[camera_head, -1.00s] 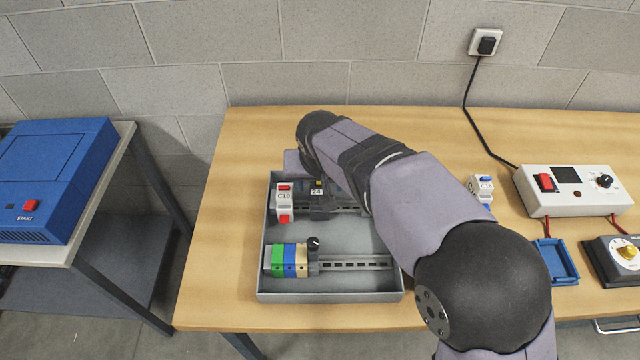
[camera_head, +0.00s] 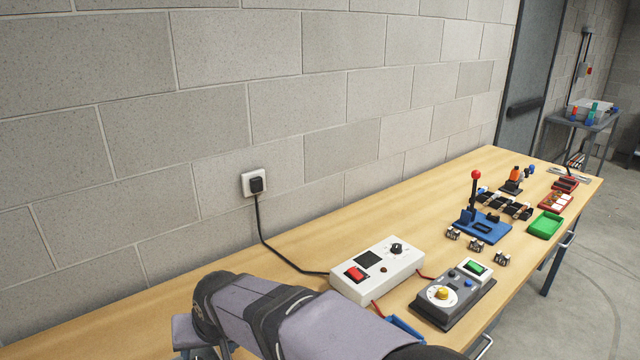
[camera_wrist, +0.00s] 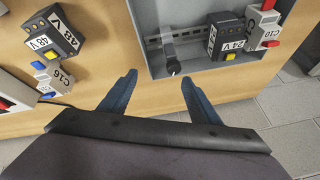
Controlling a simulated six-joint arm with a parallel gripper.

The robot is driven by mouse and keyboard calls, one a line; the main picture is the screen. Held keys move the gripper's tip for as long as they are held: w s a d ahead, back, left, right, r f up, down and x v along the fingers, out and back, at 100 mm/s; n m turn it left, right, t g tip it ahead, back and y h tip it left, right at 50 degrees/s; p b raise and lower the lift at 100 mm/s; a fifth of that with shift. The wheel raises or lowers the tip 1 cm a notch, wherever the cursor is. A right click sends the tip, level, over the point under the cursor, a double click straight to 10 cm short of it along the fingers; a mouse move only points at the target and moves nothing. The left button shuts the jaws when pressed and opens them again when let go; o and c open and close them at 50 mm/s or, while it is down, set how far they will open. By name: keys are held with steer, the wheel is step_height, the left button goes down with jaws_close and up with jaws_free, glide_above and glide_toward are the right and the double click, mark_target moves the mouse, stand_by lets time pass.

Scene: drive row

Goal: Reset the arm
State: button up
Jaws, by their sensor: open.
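My gripper (camera_wrist: 159,75) shows in the wrist view with its two dark blue fingers spread and nothing between them. It hangs over the bench, close to the edge of a grey tray (camera_wrist: 148,20). In the tray are a rail with a black knob piece (camera_wrist: 170,55), a 24 V block (camera_wrist: 227,40) and a C10 block (camera_wrist: 262,28). In the head view my arm crosses the bottom edge of the picture, and the gripper's fingers are not visible there.
In the head view a white power box (camera_head: 378,270), a grey dial unit (camera_head: 452,296), a blue lever stand (camera_head: 484,226) and a green tray (camera_head: 546,224) stand along the bench.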

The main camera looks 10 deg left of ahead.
steer(key=w+d+f+m+h+p, duration=0.1)
steer(key=d, duration=1)
steer(key=w+d+f+m+h, duration=0.1)
steer(key=d+f+h, duration=0.1)
steer(key=d, duration=0.9)
steer(key=s+d+f+m+g, duration=0.1)
steer(key=s+d+f, duration=0.1)
steer(key=s+d, duration=0.5)
steer(key=s+d+f+m+g+h+p, duration=0.1)
steer(key=s+d+f+m+g, duration=0.1)
steer(key=s+d, duration=0.5)
steer(key=d, duration=0.5)
steer(key=shift+s+g+p, duration=0.2)
steer(key=shift+g+p, duration=0.1)
